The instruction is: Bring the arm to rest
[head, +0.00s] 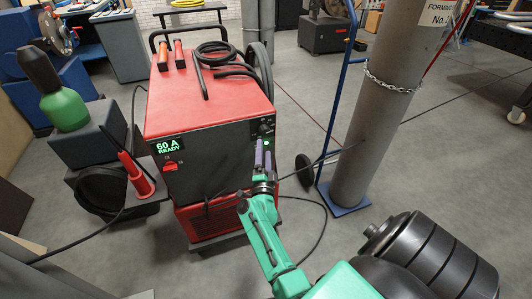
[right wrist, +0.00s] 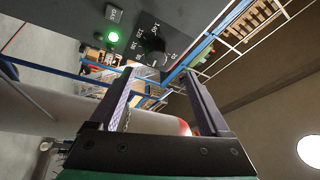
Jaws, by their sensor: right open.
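My right gripper (head: 263,155) is in front of the upper right of the red welding machine's (head: 210,100) dark front panel. In the right wrist view its two fingers (right wrist: 160,75) are apart with nothing between them. A black knob (right wrist: 153,45) with a numbered dial is on the panel beyond the fingertips, apart from them as far as I can tell. A lit green light (right wrist: 113,37) sits beside the knob. The panel's display (head: 167,146) reads "60 A READY". My left gripper is not in view.
A grey column (head: 375,110) with a chain stands right of the machine, a blue hand truck (head: 338,100) beside it. A red cone-shaped holder (head: 140,180) and a green bottle (head: 62,108) are at left. Black cables lie on the floor. Open floor (head: 450,150) lies right of the column.

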